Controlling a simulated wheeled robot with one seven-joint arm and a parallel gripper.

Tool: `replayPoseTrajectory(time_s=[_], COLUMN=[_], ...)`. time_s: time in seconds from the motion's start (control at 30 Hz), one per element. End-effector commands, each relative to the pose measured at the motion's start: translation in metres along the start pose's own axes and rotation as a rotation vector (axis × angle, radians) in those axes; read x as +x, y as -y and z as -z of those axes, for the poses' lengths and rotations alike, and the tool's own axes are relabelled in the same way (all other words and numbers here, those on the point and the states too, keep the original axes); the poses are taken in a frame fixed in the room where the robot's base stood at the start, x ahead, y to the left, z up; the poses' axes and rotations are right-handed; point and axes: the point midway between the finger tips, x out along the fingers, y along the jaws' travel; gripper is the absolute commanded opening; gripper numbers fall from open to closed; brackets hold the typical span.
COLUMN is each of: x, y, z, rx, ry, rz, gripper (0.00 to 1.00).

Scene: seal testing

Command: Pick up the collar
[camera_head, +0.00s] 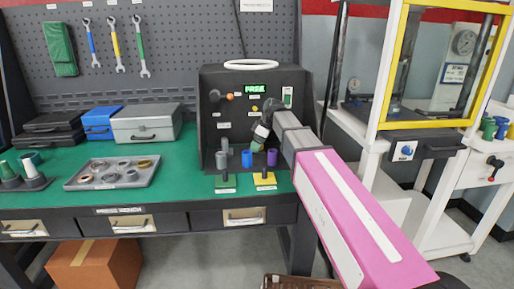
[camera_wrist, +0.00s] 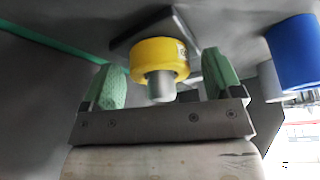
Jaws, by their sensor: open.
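The collar (camera_wrist: 159,58) is a short yellow ring with a small label, seen in the wrist view. It sits around a grey pin that stands out from a dark square plate. My gripper (camera_wrist: 165,85) is open, with one green-padded finger on each side of the collar and visible gaps between. I cannot tell how deep the fingers reach. In the head view my gripper (camera_head: 258,140) is at the front of the dark test cabinet, and I cannot make out the collar there.
The dark cabinet (camera_head: 211,127) stands on the green bench (camera_head: 190,165). A blue cylinder (camera_head: 247,158) stands close below my gripper; it also shows in the wrist view (camera_wrist: 293,50). Grey (camera_head: 221,160) and purple (camera_head: 272,157) cylinders flank it. A tray of rings (camera_head: 73,185) lies left.

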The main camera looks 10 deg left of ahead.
Motion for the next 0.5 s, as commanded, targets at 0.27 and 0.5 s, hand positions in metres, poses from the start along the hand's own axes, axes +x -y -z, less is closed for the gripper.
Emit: replayPoseTrajectory(time_s=[0.27,0.5], x=[-0.0005,-0.0008], y=[0.0000,0.0001], z=[0.0001,0.0003], rx=[0.000,0.000], ry=[0.000,-0.001], rz=[0.000,0.000], gripper=[0.43,0.16])
